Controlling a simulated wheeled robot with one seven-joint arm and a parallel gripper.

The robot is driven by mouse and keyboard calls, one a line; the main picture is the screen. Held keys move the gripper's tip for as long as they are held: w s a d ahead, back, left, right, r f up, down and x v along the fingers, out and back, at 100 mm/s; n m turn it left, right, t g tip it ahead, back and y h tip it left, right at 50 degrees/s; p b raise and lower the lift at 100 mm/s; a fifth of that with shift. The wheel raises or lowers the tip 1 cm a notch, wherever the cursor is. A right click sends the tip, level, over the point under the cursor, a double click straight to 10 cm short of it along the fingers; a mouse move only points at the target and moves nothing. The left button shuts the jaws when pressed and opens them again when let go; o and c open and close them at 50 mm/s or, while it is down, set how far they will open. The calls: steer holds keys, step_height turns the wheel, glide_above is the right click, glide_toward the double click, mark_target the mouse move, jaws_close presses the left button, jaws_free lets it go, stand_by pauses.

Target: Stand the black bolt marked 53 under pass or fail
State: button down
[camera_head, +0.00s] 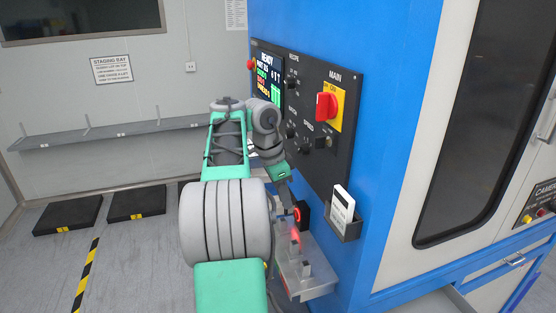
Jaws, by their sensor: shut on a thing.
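My gripper (290,206) points down beside the blue cabinet, just left of a black sensor box with a red ring. It is shut on a small dark thing, likely the black bolt, mostly hidden by the fingers and too small to read a mark on. A metal ledge (318,286) sticks out from the cabinet below the gripper. A red-lit spot (296,236) shows on its far part, and small dark-topped posts (305,269) stand nearer. No pass or fail lettering is readable. A screen (268,76) reads READY, with smaller lines blurred.
The blue cabinet (388,170) fills the right, with a control panel (312,150), a red main switch (327,106) and a card holder (342,221). A wall shelf (110,132) and two black floor mats (136,203) are at left.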

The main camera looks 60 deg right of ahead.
steer(key=s+a+r+p, duration=0.1)
steer(key=s+a+r, duration=0.3)
steer(key=s+a, duration=0.1)
step_height(320, 180, down, 6)
steer(key=b, duration=0.5)
steer(key=shift+f, duration=0.25)
steer(key=shift+a+f+b, duration=0.1)
steer(key=shift+f+b, duration=1.75)
stand_by(0.4)
steer(key=c, duration=1.2)
jaws_free()
steer(key=shift+c, duration=0.2)
steer(key=shift+o, duration=0.3)
steer(key=o, duration=0.3)
steer(key=shift+o, duration=0.2)
